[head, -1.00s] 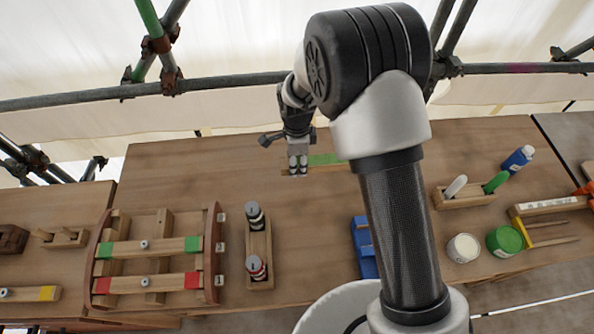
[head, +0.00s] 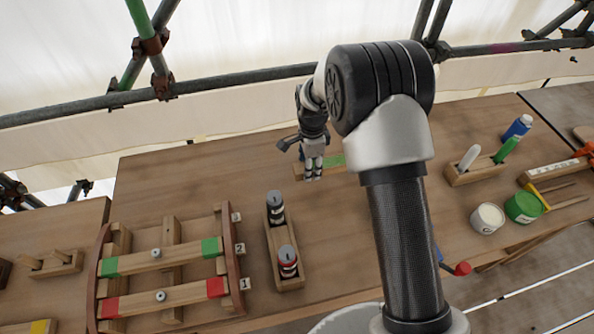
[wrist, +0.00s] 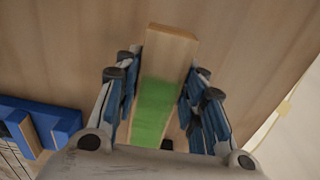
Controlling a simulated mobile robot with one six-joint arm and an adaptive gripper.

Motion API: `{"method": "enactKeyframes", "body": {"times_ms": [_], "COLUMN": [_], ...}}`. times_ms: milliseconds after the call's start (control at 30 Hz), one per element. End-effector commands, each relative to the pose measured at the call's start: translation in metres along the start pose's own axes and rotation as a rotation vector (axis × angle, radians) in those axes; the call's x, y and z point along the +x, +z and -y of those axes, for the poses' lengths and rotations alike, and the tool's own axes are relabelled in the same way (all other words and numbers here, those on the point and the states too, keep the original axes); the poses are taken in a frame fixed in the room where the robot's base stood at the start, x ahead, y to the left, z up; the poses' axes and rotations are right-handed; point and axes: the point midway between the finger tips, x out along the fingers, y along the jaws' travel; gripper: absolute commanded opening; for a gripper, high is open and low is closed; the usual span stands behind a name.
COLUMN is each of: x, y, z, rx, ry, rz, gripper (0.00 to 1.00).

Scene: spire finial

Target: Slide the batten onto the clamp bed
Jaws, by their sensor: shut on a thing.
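The batten is a pale wooden bar with a green band; it lies at the far middle of the bench in the head view (head: 336,160) and runs between my fingers in the wrist view (wrist: 168,55). My gripper (head: 313,177) is shut on it near the green part; its blue-padded fingers flank the bar in the wrist view (wrist: 161,78). Part of the batten is hidden by my arm. The wooden frame at the left, apparently the clamp bed (head: 233,262), has curved reddish end rails and labels. It holds a green-marked batten (head: 185,255) and a red-marked batten (head: 185,294).
A blue block (wrist: 55,124) shows in the wrist view. Cans (head: 487,218) and a marker holder (head: 474,174) stand at the right.

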Motion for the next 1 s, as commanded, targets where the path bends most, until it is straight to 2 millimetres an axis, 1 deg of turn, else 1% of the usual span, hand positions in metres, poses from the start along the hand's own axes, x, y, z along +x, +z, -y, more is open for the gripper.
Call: {"method": "enactKeyframes", "body": {"times_ms": [33,200,367,900,1000], "x": [0.007,0.013,0.023,0.067,0.063], "y": [-0.004,-0.008,-0.008,-0.007,-0.018], "z": [0.002,0.004,0.003,0.003,0.004], "rx": [-0.002,-0.005,-0.006,-0.006,-0.003], "ry": [-0.001,-0.002,-0.001,-0.001,-0.002], "rz": [0.000,0.000,0.000,0.000,0.000], "gripper": [0.04,0.04,0.04,0.04,0.04]}}
